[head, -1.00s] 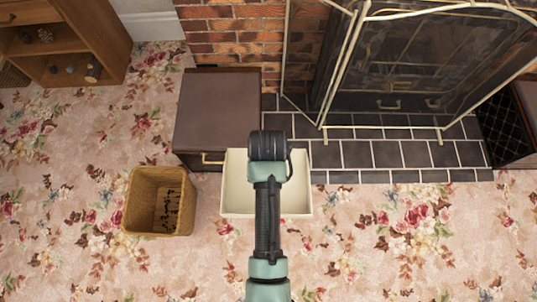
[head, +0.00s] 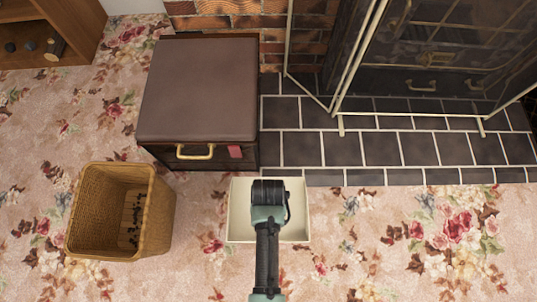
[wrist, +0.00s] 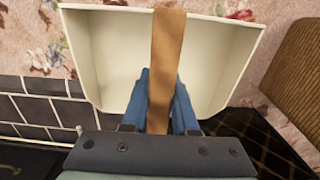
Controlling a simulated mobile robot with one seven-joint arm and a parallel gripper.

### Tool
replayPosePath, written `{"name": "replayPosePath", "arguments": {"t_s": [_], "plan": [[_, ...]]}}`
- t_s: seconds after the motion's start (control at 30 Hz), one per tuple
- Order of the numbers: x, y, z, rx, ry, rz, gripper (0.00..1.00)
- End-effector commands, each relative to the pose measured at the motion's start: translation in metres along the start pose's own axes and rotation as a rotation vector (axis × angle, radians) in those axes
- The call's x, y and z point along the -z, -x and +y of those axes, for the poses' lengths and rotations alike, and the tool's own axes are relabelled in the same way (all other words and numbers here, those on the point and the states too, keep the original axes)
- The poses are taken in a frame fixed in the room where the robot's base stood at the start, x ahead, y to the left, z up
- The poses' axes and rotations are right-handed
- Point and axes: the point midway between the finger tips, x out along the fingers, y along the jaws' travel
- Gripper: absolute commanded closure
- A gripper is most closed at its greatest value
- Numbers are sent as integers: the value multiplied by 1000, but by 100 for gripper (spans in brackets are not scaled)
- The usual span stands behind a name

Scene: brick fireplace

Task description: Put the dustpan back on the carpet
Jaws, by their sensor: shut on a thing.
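The dustpan is a cream, open-fronted pan (head: 240,211) with a brown handle (wrist: 167,50). In the head view it shows beneath the end of my arm, above or on the flowered carpet (head: 370,265); I cannot tell whether it touches. In the wrist view the pan (wrist: 110,60) fills the upper middle. My gripper (wrist: 160,100), with blue fingers, is shut on the handle, one finger on each side. In the head view my wrist hides the handle and fingers.
A wicker basket (head: 155,215) stands on the carpet to the left. A dark brown box seat (head: 200,90) with a brass handle stands behind. The black tiled hearth (head: 380,145) and glass fire screen (head: 345,60) are behind right. Carpet at front right is clear.

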Motion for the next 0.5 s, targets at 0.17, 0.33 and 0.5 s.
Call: {"name": "replayPosePath", "arguments": {"t_s": [0.17, 0.33, 0.5], "plan": [[-4, -30, 1, -2, 1, 1, 100], [-6, -44, 1, -3, 1, 0, 100], [-5, -72, 1, -3, 1, 0, 100]]}}
